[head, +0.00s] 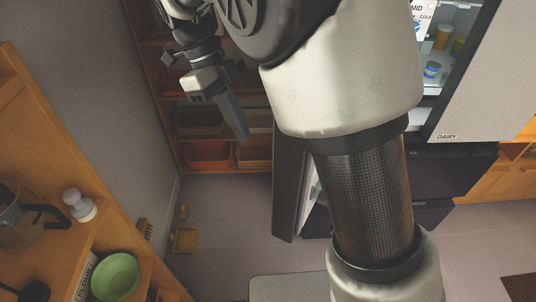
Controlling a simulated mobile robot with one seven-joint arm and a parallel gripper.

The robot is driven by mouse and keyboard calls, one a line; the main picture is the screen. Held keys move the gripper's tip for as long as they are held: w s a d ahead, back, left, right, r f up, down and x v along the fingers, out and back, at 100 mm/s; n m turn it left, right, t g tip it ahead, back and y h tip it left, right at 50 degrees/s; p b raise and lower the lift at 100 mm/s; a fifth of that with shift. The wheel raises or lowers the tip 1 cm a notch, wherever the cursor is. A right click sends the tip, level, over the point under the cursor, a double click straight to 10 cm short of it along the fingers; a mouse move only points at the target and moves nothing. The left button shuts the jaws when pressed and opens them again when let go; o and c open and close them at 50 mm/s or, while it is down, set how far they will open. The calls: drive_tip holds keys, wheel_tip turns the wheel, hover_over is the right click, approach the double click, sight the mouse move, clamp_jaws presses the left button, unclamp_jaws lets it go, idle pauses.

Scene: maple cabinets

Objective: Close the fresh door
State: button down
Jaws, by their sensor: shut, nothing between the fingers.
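A fridge stands at the right, with shelves (435,75) of jars showing through an opening in its front. A light grey door (490,85) labelled DAIRY covers the right side of that opening. A dark door panel (288,195) stands swung out left of the fridge, seen nearly edge-on with a pale inner side. My arm hides much of it, and no "fresh" label shows. My gripper (240,136) is shut and empty, pointing down, above and left of this panel. I see no contact between them.
A wooden shelf unit with bins (207,151) stands behind my gripper. Small yellow items (184,239) lie on the floor. Floor (225,225) left of the panel is clear.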

drive_tip(key=s+d+f, duration=0.3)
drive_tip(key=d+f, duration=0.2)
drive_tip(key=f, duration=0.2)
drive_tip(key=shift+s+d+p, duration=0.25)
drive_tip(key=shift+d+p, duration=0.05)
drive_tip(key=shift+d, duration=0.1)
drive_tip(key=shift+d, duration=0.1)
